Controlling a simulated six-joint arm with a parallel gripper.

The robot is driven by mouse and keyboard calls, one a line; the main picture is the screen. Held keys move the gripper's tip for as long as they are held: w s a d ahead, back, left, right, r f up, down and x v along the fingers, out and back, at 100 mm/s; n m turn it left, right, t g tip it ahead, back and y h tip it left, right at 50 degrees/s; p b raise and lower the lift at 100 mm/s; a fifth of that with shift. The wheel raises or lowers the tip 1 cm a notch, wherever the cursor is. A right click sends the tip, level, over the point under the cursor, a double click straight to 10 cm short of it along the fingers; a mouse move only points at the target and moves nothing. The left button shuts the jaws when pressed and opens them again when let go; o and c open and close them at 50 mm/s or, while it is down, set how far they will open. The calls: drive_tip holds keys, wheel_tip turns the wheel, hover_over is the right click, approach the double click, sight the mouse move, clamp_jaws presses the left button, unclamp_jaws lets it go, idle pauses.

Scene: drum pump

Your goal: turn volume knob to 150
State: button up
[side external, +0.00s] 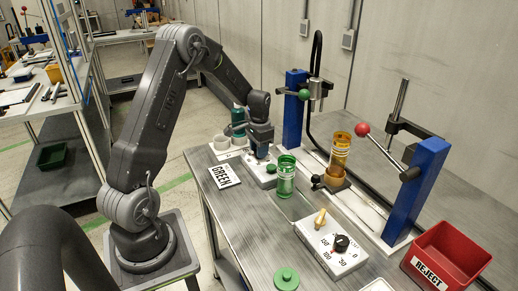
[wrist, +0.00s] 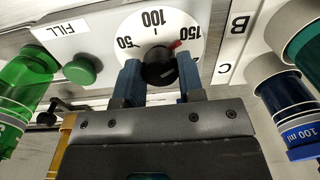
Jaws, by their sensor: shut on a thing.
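The black volume knob (wrist: 158,72) sits on a white dial marked 50, 100 and 150 in the wrist view. Its red pointer (wrist: 177,45) points up and right, right beside the 150 mark. My gripper (wrist: 160,66) has its two blue fingers closed on either side of the knob, which hides part of the lower dial. In the side external view my gripper (side external: 262,152) is low over the white control box (side external: 259,176), and it hides the knob there.
A green FILL button (wrist: 81,69) is beside the dial, with a green bottle (side external: 286,178) close by. A blue-capped bottle (wrist: 290,110) stands right in the wrist view. Another dial box (side external: 330,248), a blue-post press (side external: 418,190) and a red REJECT bin (side external: 445,255) stand farther along the table.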

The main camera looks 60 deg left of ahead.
drive_tip(key=o, duration=0.9)
drive_tip(key=r, duration=1.4)
drive_tip(key=shift+d, duration=0.2)
drive_tip(key=s+d+r+t, duration=0.25)
drive_tip(key=d+r, duration=0.35)
drive_tip(key=d, duration=0.4)
drive_tip(key=s+d+t, duration=0.1)
drive_tip(key=s+d, duration=0.4)
drive_tip(key=s+d+t, duration=0.1)
drive_tip(key=s+d, duration=0.5)
drive_tip(key=s+d+t, duration=0.1)
drive_tip(key=s+d, duration=0.4)
drive_tip(key=d, duration=0.1)
drive_tip(key=shift+s+d+r+m, duration=0.2)
drive_tip(key=shift+s+m, duration=0.1)
drive_tip(key=shift+s, duration=0.1)
